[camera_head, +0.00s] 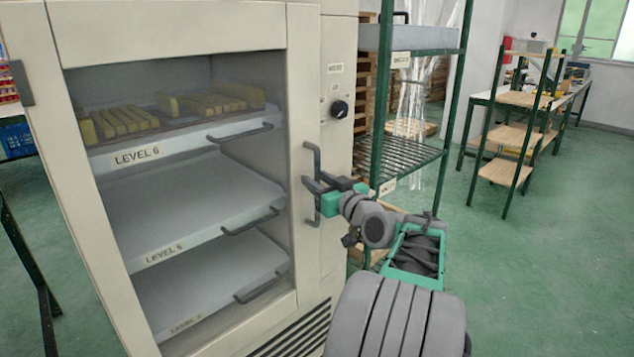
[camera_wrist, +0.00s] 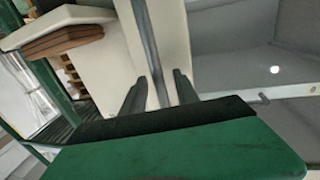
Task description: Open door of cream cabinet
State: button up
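The cream cabinet (camera_head: 340,55) stands at the left in the head view. Its door (camera_head: 305,70) has a cream frame around a large see-through pane and looks shut. An upright grey bar handle (camera_head: 310,160) is on the door's right side; it also shows in the wrist view (camera_wrist: 146,40). My gripper (camera_head: 311,184) is at the handle's middle. In the wrist view the bar runs between the two dark fingers of my gripper (camera_wrist: 158,88), with small gaps at both sides. The fingers are apart, around the bar and not visibly clamped on it.
Inside the cabinet, shelf trays hold several yellowish blocks on the top level (camera_head: 180,140). A green-framed rack (camera_head: 376,100) stands close to the right of the cabinet, near my arm. A wooden-shelf rack (camera_head: 505,172) stands farther right. The green floor (camera_head: 560,270) at right is clear.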

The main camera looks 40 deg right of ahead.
jog(key=shift+w, duration=0.2)
grip_shut()
dwell(1.3)
